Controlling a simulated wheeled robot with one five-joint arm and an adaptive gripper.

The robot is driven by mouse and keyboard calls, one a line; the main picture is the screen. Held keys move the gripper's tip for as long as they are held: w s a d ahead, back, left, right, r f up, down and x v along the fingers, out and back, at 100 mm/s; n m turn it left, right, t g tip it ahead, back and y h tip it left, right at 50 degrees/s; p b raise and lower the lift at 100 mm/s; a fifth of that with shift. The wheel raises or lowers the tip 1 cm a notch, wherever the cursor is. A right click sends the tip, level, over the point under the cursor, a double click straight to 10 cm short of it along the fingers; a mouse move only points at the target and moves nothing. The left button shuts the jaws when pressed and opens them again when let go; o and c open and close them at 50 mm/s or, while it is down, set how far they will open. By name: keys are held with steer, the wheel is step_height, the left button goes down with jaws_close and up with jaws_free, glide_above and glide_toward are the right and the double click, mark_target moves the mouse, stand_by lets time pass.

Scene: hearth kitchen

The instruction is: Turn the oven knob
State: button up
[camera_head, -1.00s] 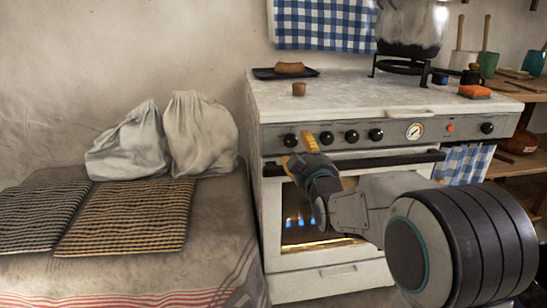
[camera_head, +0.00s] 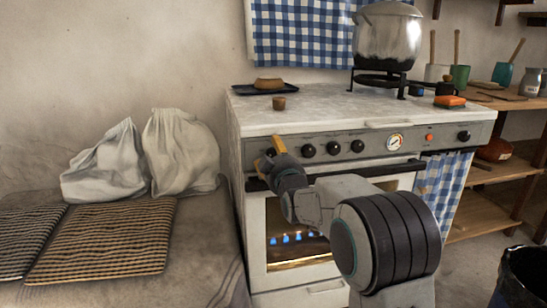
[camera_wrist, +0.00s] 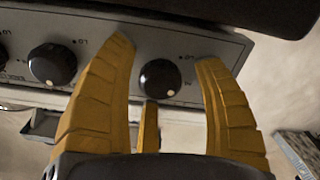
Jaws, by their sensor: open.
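The white oven (camera_head: 300,125) has a grey front panel with several black knobs and a round gauge. My gripper (camera_head: 270,155) is open in front of the leftmost knob (camera_head: 271,152), which it partly hides in the head view. In the wrist view the yellow fingers of my gripper (camera_wrist: 167,52) stand apart, with one black knob (camera_wrist: 160,79) showing between them. I see a gap on both sides of this knob. Its pale mark is toward the lower right. Another black knob (camera_wrist: 52,65) is to the left, outside the fingers.
A large pot (camera_head: 386,38) stands on a black stand on the stovetop. A dark tray (camera_head: 240,90) with a brown piece lies at the back left. A bench with cloth sacks (camera_head: 184,150) and woven mats (camera_head: 105,240) is left of the oven. A dark bin (camera_head: 523,275) is lower right.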

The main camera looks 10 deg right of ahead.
steer(key=shift+w, duration=0.15)
steer(key=c, duration=1.2)
